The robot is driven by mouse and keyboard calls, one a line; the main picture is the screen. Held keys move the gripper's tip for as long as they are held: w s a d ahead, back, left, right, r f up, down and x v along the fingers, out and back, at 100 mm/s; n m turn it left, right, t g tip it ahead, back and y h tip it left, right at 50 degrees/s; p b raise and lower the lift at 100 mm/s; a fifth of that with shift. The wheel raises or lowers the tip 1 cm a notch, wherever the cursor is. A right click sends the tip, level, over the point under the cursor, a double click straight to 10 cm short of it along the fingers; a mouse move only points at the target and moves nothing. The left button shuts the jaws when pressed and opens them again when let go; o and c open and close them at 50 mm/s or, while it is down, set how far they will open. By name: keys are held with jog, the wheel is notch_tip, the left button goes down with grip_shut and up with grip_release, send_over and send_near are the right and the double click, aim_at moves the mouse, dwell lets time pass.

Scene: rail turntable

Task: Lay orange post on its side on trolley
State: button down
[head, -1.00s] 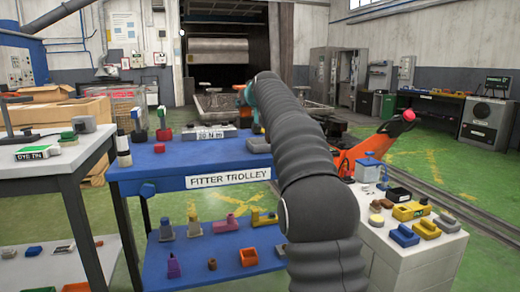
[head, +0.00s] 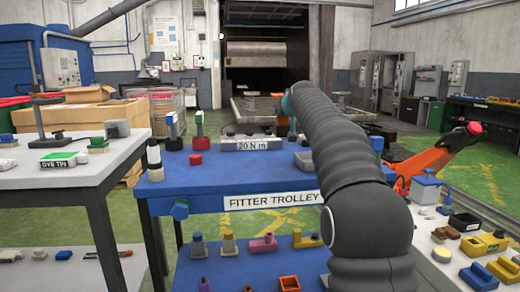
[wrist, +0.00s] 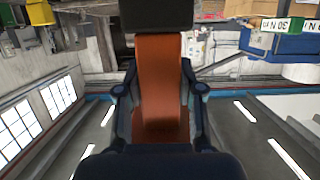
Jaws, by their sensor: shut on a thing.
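My gripper (wrist: 159,95) is shut on the orange post (wrist: 160,65) in the wrist view. The post sits between both fingers, its far end cut off by a dark block at the picture's top. In the head view my arm covers most of the gripper, and I cannot make out the post clearly. The blue fitter trolley (head: 230,183) stands in front, its top partly hidden by my arm.
The trolley top bears a black-and-white bottle (head: 154,162), a red block (head: 195,159), two upright tools and a box marked 20 N m (head: 252,145). Its middle is bare. A grey table (head: 75,174) is at left, a cluttered white cabinet (head: 428,270) at right.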

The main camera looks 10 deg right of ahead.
jog(key=shift+s+a+f+b, duration=0.25)
jog(key=shift+a+f+b, duration=0.05)
jog(key=shift+a+f, duration=1.15)
jog(key=shift+s+a+f+b, duration=0.2)
jog(key=shift+a+f+b, duration=0.1)
jog(key=shift+a+f, duration=1.1)
jog(key=shift+s+a+f+b, duration=0.3)
jog(key=shift+a+f, duration=1)
jog(key=shift+f, duration=0.3)
jog(key=shift+f, duration=0.1)
jog(key=c, duration=0.7)
grip_release()
jog(key=shift+f, duration=0.15)
jog(key=shift+r, duration=0.2)
jog(key=b+v, duration=0.1)
jog(key=v, duration=1.1)
jog(key=shift+b, duration=0.4)
